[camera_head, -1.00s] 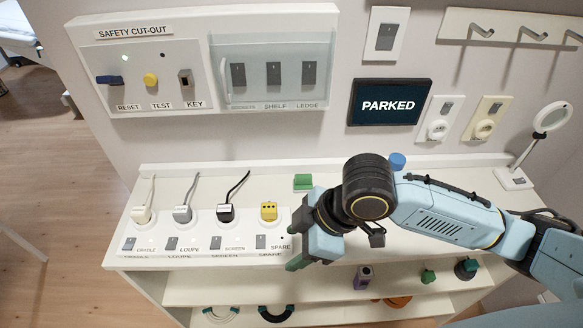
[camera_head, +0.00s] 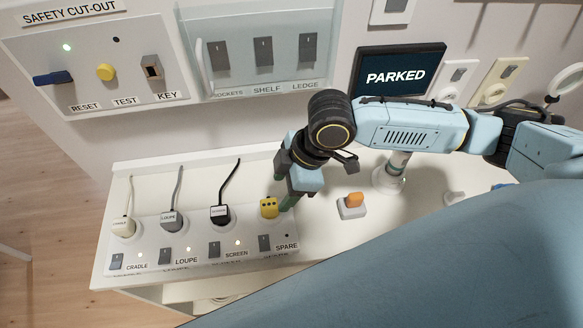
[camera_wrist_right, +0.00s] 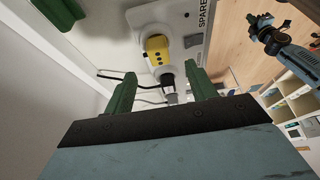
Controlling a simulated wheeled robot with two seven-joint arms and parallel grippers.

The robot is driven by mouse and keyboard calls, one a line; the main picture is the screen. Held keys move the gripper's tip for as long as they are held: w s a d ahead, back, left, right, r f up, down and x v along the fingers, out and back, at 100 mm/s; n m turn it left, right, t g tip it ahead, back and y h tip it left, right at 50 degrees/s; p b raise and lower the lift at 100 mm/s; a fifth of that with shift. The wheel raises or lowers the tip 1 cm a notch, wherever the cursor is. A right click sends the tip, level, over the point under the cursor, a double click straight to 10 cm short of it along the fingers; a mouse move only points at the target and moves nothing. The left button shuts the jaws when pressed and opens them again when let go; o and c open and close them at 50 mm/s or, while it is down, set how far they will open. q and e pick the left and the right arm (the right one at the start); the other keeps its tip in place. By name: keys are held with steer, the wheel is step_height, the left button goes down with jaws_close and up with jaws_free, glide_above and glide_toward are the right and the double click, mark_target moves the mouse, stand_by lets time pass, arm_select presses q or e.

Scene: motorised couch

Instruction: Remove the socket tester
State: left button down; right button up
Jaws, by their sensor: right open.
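The yellow socket tester (camera_head: 268,207) sits in the SPARE socket at the right end of the white socket strip (camera_head: 150,262). It also shows in the right wrist view (camera_wrist_right: 158,48), with dark holes in its face. My right gripper (camera_head: 287,198) is just right of the tester. In the right wrist view its two green fingers (camera_wrist_right: 160,82) are apart and empty, with the tester beyond the tips, roughly between them. A dark gripper on a blue arm, apparently my left (camera_wrist_right: 262,27), shows small at upper right; its jaws are too small to judge.
Plugs labelled CRADLE (camera_head: 123,227), LOUPE (camera_head: 172,221) and SCREEN (camera_head: 220,214) stand left of the tester with cords behind. An orange-topped grey block (camera_head: 351,206) is on the shelf to the right. A green block (camera_wrist_right: 60,10) shows in the wrist view. The wall panel (camera_head: 95,65) rises behind.

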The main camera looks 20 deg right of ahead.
mark_target(271, 204)
steer(key=x, duration=0.6)
steer(key=shift+w+a+f, duration=0.15)
steer(key=shift+a+f, duration=0.05)
steer(key=shift+f, duration=0.15)
steer(key=shift+w+a+f, duration=0.1)
steer(key=shift+a+f, duration=0.05)
steer(key=shift+f, duration=0.2)
steer(key=c, duration=1)
arm_select(q)
steer(key=shift+w+d+r, duration=0.1)
steer(key=shift+w, duration=1)
arm_select(e)
steer(key=shift+r, duration=0.1)
steer(key=shift+c, duration=0.2)
arm_select(q)
steer(key=shift+r, duration=0.15)
